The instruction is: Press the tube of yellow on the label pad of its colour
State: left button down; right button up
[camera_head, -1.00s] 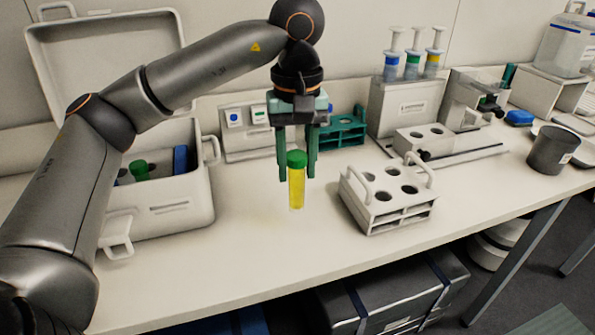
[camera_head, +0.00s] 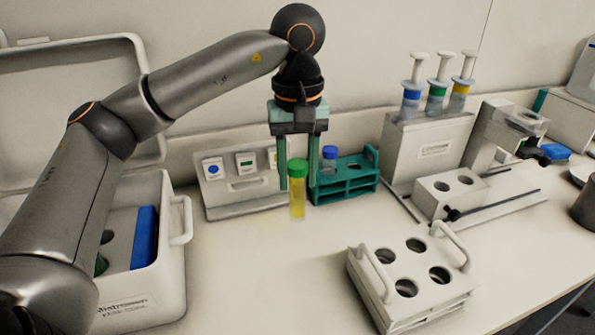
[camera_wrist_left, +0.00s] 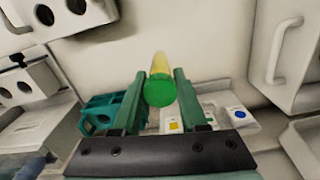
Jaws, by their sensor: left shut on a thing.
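The yellow tube (camera_head: 297,205), with a green cap, hangs upright in my left gripper (camera_head: 298,178), its fingers shut around the cap end. The white label stand (camera_head: 236,192) is just behind and to its left. The stand carries a blue pad (camera_head: 212,168), a green pad (camera_head: 246,161) and a yellow pad (camera_head: 273,155), partly hidden by the gripper. In the left wrist view the green cap (camera_wrist_left: 160,90) sits between the fingers, and the yellow pad (camera_wrist_left: 174,126) shows apart from it. My right gripper is out of view.
A teal rack (camera_head: 347,183) with a blue-capped tube stands close right of the gripper. A white four-hole rack (camera_head: 410,275) is at front right. An open white box (camera_head: 150,285) is at left. A syringe stand (camera_head: 430,145) is behind right. Mid-bench is clear.

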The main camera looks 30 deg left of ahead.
pick_arm(q)
jog(key=shift+w+a, duration=0.3)
jog(key=shift+w, duration=0.05)
jog(key=w+a+p, duration=0.4)
jog(key=w+a, duration=0.2)
jog(key=a, duration=0.1)
jog(key=shift+w+a, duration=0.25)
jog(key=shift+a, duration=0.1)
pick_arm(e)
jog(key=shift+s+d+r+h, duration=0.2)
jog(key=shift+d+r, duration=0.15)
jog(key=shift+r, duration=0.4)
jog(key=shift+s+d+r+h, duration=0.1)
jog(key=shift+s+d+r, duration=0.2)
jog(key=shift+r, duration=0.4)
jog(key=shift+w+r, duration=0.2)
pick_arm(q)
jog(key=shift+w+a+p, duration=0.35)
jog(key=shift+a+p, duration=0.05)
jog(key=shift+p, duration=0.2)
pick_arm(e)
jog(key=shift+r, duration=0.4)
pick_arm(q)
jog(key=s+d+b, duration=0.1)
jog(key=s+d, duration=0.3)
jog(key=d, duration=0.1)
jog(key=shift+s+d, duration=0.2)
jog(key=shift+s, duration=0.1)
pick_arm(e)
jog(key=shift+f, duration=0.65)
